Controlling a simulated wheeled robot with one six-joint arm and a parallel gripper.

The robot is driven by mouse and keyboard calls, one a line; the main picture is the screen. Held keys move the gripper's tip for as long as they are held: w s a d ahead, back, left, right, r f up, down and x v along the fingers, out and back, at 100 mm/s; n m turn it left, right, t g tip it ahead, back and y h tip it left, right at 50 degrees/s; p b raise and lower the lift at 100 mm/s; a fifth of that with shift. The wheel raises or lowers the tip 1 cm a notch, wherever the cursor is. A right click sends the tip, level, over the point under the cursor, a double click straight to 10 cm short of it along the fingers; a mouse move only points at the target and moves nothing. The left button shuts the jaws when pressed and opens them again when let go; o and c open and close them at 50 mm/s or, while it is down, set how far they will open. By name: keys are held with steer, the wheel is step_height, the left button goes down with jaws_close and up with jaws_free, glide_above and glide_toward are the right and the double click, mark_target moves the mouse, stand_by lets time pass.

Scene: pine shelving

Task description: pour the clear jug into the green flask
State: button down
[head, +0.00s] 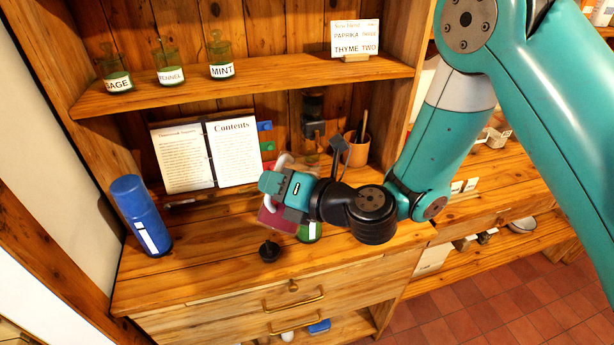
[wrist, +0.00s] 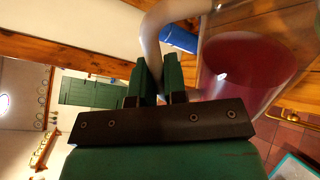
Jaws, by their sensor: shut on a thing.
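The clear jug (head: 284,161) holds dark red liquid and hangs above the counter in the head view, partly hidden by my gripper. My gripper (head: 272,187) is shut on its pale handle. In the wrist view, the fingers (wrist: 160,82) close around the handle (wrist: 152,38), and the jug's red contents (wrist: 245,68) fill the right side. The jug looks tilted, but I cannot tell how far. A green flask (head: 311,233) with a white label stands on the counter just below and right of the jug. My wrist hides its upper part. No stream of liquid is visible.
A blue bottle (head: 141,216) stands at the left. An open book (head: 208,155) and a brown pot (head: 356,148) stand behind. Labelled green jars (head: 169,68) line the upper shelf. The front left counter is clear.

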steer(key=shift+w+d+r+p, duration=0.1)
steer(key=shift+w+r+p, duration=0.05)
steer(key=shift+r+p, duration=0.4)
steer(key=shift+w+d+r+m+g+p, duration=0.15)
steer(key=shift+w+m+p, duration=0.15)
steer(key=shift+m+p, duration=0.35)
steer(key=shift+w+d+f+m+g+p, duration=0.15)
steer(key=shift+w+m+p, duration=0.15)
steer(key=shift+p, duration=0.65)
stand_by(3.4)
steer(key=shift+w+d+r+m+p, duration=0.1)
steer(key=shift+w+r+m+p, duration=0.15)
steer(key=shift+r+p, duration=0.35)
stand_by(1.9)
